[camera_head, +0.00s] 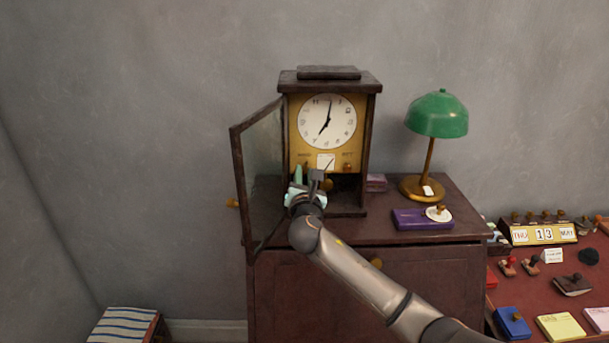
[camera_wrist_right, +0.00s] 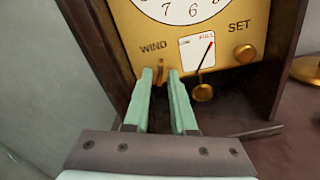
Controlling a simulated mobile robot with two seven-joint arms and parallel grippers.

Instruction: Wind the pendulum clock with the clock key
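The pendulum clock (camera_head: 372,130) stands on the cabinet with its glass door (camera_head: 262,165) swung open to the left. Its gold face carries the labels WIND and SET, and a small white gauge (camera_wrist_right: 197,54) whose needle leans up to the right. The brass pendulum bob (camera_wrist_right: 202,92) hangs below. A narrow brass piece, apparently the clock key (camera_wrist_right: 162,74), shows under WIND between the fingertips of my right gripper (camera_wrist_right: 160,80). In the head view this gripper (camera_head: 304,184) is at the clock's lower left front. I cannot tell whether the fingers press on the key. My left gripper is out of view.
The open door stands close to the left of my right gripper. The clock rests on a dark cabinet (camera_head: 300,275). To its right are a purple box (camera_head: 420,222) and a green lamp (camera_head: 437,115). A desk with stamps and a calendar (camera_head: 541,234) is at the far right.

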